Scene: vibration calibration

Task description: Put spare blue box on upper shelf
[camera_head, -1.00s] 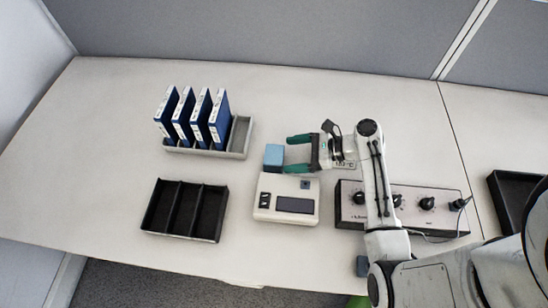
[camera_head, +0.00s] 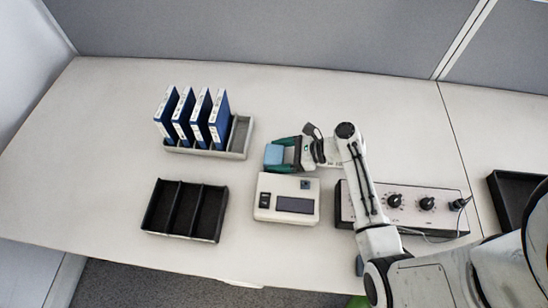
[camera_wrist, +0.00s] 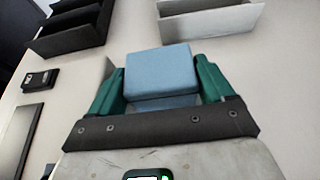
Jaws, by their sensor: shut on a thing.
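The light blue box (camera_head: 273,155) sits behind the white device, at the middle of the desk. My gripper (camera_head: 279,155) reaches it from the right, with its green fingers closed on two opposite sides. In the wrist view the blue box (camera_wrist: 160,72) fills the space between the fingers (camera_wrist: 160,88). I cannot tell whether the box touches the desk or is slightly above it. No upper shelf is recognisable in these views.
The white device (camera_head: 287,198) stands just in front of the box. A grey rack (camera_head: 238,138) with several blue binders is at the left, with a black divided tray (camera_head: 186,210) below it. A knobbed control box (camera_head: 427,214) lies under my arm. The desk behind the box is clear.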

